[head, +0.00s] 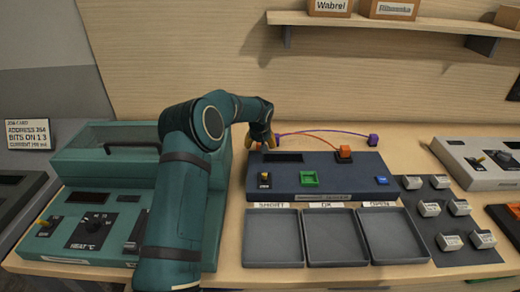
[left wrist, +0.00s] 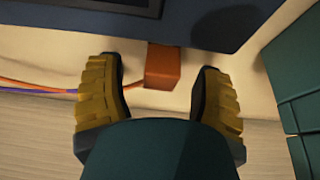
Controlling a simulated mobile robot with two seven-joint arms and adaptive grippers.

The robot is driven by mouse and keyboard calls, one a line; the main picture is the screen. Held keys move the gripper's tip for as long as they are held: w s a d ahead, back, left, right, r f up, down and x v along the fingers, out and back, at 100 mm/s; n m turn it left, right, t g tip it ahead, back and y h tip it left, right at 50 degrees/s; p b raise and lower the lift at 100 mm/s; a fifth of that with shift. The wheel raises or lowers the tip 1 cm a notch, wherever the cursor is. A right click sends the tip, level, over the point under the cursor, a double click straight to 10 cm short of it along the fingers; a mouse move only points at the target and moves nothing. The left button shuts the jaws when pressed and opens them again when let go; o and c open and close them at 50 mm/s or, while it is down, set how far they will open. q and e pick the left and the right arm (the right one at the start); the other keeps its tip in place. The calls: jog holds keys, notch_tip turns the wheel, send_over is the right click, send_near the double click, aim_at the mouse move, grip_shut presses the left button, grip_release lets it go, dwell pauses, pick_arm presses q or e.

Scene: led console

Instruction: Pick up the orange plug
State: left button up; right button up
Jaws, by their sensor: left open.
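An orange plug block (left wrist: 162,67) lies against the back edge of the dark blue console (head: 318,178), with an orange cable running from its side. My left gripper (head: 262,137) is open behind the console's back left corner. In the left wrist view its yellow-padded fingers (left wrist: 160,95) stand on either side of this block, with a gap on each side. In the head view the gripper hides that block. A second orange block (head: 345,154) sits at the console's back right edge, at the cable's other end. My right gripper is not in view.
A purple cable runs behind the console to a purple block (head: 373,140). A teal heater box (head: 105,165) stands close on the left. Three grey trays (head: 337,263) lie in front, and labelled blocks (head: 430,208) lie on the right. A shelf (head: 400,27) hangs above.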

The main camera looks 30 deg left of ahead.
pick_arm(q)
jog(key=shift+x, duration=1)
jog(key=shift+r, duration=0.1)
grip_shut()
notch_tip(320, 180, up, 10)
jog(key=shift+r+p, duration=0.1)
jog(key=shift+p, duration=0.75)
notch_tip(320, 180, up, 4)
jog(key=p, duration=0.3)
jog(key=shift+r, duration=0.15)
